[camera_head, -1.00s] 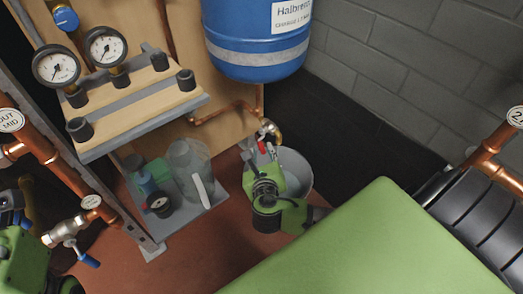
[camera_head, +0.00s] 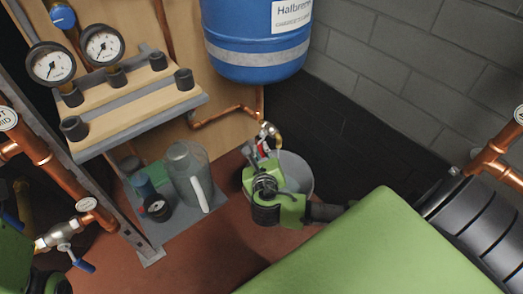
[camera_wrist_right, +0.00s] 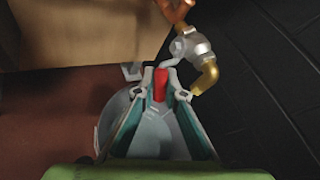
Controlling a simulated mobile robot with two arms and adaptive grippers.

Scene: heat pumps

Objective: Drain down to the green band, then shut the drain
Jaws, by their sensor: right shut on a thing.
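The drain valve (camera_wrist_right: 190,47) has a lever with a red grip (camera_wrist_right: 161,84) and a brass spout (camera_wrist_right: 206,78). In the head view the valve (camera_head: 268,131) sits low on the copper pipe, above a grey bucket (camera_head: 301,172). My right gripper (camera_wrist_right: 161,96) is shut on the red grip, which lies between its fingertips. In the head view my right gripper (camera_head: 260,165) partly hides the valve and bucket. Two round white gauges (camera_head: 51,64) (camera_head: 103,44) stand on the shelf; no green band can be made out. My left arm shows at the lower left edge; its fingers are hidden.
A blue tank (camera_head: 255,40) hangs above the valve. A clear jug (camera_head: 188,170) and small items stand on a grey plate left of the bucket. Copper pipe with a blue-handled valve (camera_head: 65,245) is at left. A black ribbed cylinder (camera_head: 485,220) is at right.

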